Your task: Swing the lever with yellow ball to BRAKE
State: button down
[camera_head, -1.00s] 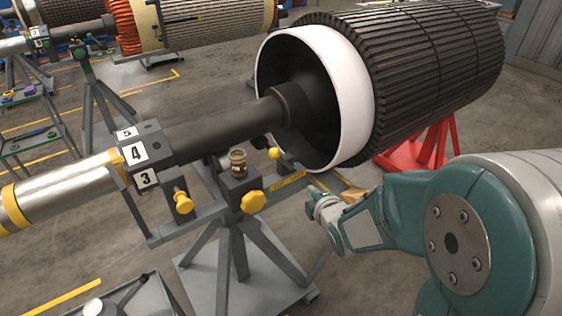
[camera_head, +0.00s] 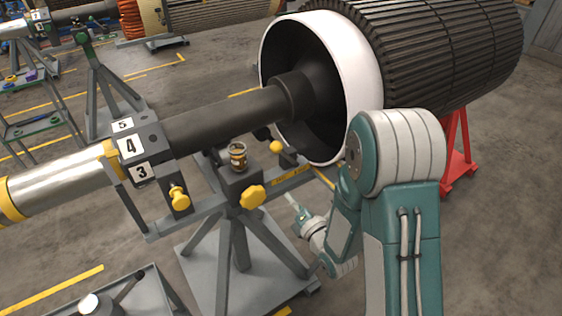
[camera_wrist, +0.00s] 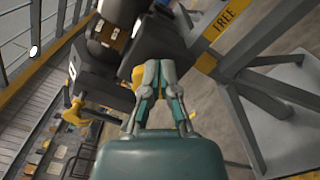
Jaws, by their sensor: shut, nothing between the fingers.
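The lever's yellow ball (camera_head: 276,146) shows in the head view at the right end of the stand's crossbar, below the white-rimmed rotor end. A yellow label strip (camera_head: 290,176) lies on the bar just below it; the wrist view shows the word FREE on a yellow label (camera_wrist: 222,22). My gripper (camera_head: 290,198) is below and slightly right of the ball, apart from it. In the wrist view my gripper (camera_wrist: 157,66) is shut and empty, with a yellow knob (camera_wrist: 138,76) partly hidden behind its fingers. I cannot make out the ball or the word BRAKE there.
A yellow star knob (camera_head: 252,196) and another yellow knob (camera_head: 179,198) stick out from the stand. The dark shaft (camera_head: 225,115) and the rotor (camera_head: 440,50) lie overhead. Grey legs (camera_head: 240,250) stand below.

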aim_at(285, 155)
jog(key=w+a+r, duration=0.1)
jog(key=w, duration=0.4)
jog(key=w+a+r, duration=0.1)
jog(key=w+a, duration=0.1)
jog(key=w, duration=0.4)
jog(key=shift+r, duration=0.3)
jog(key=shift+w+d+r+m, duration=0.1)
jog(key=shift+d+r+m, duration=0.1)
jog(key=shift+m, duration=0.2)
